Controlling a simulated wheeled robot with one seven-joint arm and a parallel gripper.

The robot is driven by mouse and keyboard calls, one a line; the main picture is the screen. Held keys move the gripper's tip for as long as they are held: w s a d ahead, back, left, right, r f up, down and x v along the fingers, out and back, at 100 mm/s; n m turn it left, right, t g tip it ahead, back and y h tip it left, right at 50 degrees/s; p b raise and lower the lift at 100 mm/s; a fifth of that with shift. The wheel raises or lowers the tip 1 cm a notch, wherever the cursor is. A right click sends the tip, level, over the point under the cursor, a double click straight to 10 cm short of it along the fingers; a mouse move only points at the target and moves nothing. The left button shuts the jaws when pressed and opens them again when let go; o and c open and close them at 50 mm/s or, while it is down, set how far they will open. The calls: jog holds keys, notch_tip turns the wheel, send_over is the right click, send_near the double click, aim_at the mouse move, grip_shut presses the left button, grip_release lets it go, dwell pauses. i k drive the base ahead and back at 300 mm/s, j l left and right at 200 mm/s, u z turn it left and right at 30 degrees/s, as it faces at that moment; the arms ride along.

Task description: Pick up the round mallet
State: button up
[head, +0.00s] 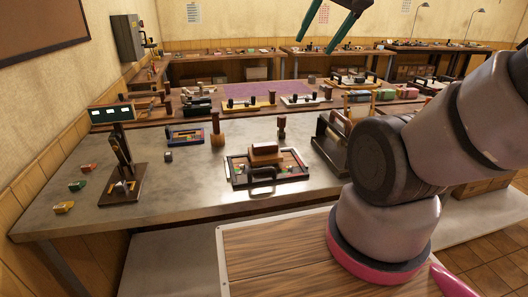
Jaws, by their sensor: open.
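Two upright mallet-like tools stand on the grey worktable (200,198). The left one (217,132) has a light wooden head at the bottom and a dark handle pointing up. The other, a smaller dark brown tool (281,127), stands to its right. Both are small in the picture, so I cannot tell for certain which is the round mallet. My gripper (318,46) is at the top of the head view, with two green fingers apart and nothing between them. It is well clear of both tools.
A tray (233,184) with a wooden block and black handle lies at the table's front. A dark upright press (122,160) stands left, beside small coloured blocks. A blue-edged tray (185,136) is near the left tool. A dark wooden rack (328,145) stands right.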

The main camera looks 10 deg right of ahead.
aim_at(217, 138)
jog(key=i+j+u, duration=0.1)
jog(key=j, duration=0.3)
jog(key=i+j+u, duration=0.15)
jog(key=j, duration=0.2)
jog(key=j+u, duration=0.1)
jog(key=j, duration=0.3)
jog(key=i+j+u, duration=0.15)
jog(key=j, duration=0.2)
